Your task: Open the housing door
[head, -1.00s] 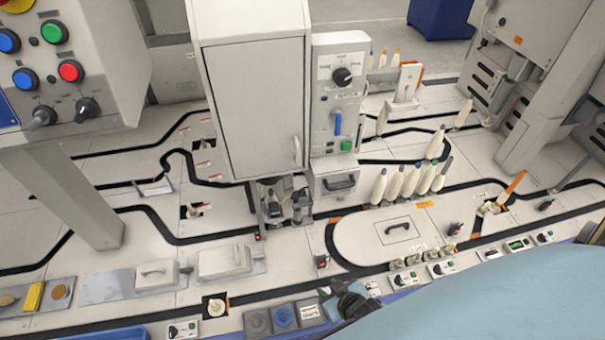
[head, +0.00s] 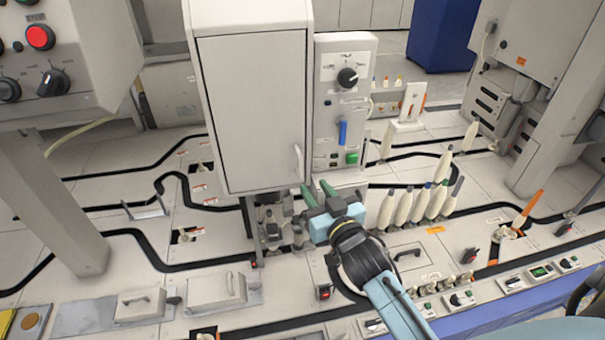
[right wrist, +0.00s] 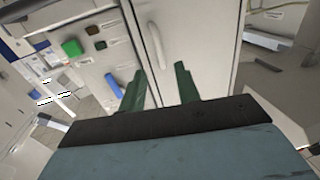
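The housing door (head: 250,115) is a tall pale grey panel on the housing at the centre of the head view, and it looks shut. Its handle (head: 298,162) is a small upright bar near the lower right edge. The handle also shows in the right wrist view (right wrist: 155,45), beyond the fingertips. My right gripper (head: 318,190) is just below the handle, with its two green fingers pointing up towards it. In the right wrist view its fingers (right wrist: 158,80) are spread, with nothing between them. The handle appears apart from them. My left gripper is not in view.
A control panel (head: 345,110) with a black knob, blue lever and green button stands right of the door. Several white bobbins (head: 420,205) stand right of my right gripper. A grey post (head: 55,205) stands at left. Spindle parts (head: 268,222) sit below the housing.

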